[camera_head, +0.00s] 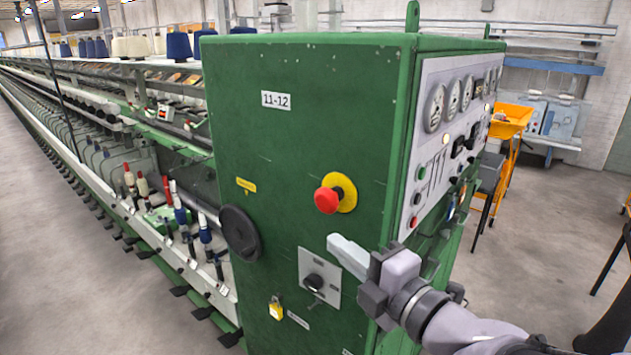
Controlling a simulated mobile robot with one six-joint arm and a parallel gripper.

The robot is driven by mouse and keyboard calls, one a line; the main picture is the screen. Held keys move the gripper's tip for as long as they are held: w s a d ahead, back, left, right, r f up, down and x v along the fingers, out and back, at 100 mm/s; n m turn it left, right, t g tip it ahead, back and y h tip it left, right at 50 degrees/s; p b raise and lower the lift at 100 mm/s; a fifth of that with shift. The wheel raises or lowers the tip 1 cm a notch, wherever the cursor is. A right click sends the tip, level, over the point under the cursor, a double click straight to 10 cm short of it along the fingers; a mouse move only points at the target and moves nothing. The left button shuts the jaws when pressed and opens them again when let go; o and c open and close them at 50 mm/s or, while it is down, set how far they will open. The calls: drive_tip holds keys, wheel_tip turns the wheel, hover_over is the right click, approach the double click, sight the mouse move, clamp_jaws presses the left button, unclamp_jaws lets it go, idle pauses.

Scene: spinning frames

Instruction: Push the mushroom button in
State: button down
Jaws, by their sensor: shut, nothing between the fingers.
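The mushroom button (327,200) is a red round head on a yellow disc (346,192), on the front face of the green cabinet (290,130). It stands out from the panel. My gripper (335,243) reaches in from the lower right. Its light grey fingers are shut with nothing between them and point left. In the picture the fingertips are just below the button, apart from it. How far they are from the panel is hard to tell.
Below the fingers is a metal plate with a black rotary switch (314,282). A yellow padlock (276,307) hangs lower left, and a black round knob (240,233) sits left. Gauges (435,107) and small buttons fill the cabinet's right side. Open floor (545,240) lies right.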

sight(325, 202)
drive_tip(key=w+a, duration=0.1)
drive_tip(key=w, duration=0.2)
drive_tip(key=w+p, duration=0.1)
drive_tip(key=w, duration=0.3)
drive_tip(key=w+a+p, duration=0.1)
drive_tip(key=w, duration=0.3)
drive_tip(key=shift+a, duration=0.3)
drive_tip(key=shift+r+p, duration=0.1)
drive_tip(key=shift+p, duration=0.25)
drive_tip(key=shift+w+d+r+p, duration=0.2)
drive_tip(key=shift+w+d+p, duration=0.4)
drive_tip(key=shift+p, duration=0.25)
drive_tip(key=shift+a, duration=0.15)
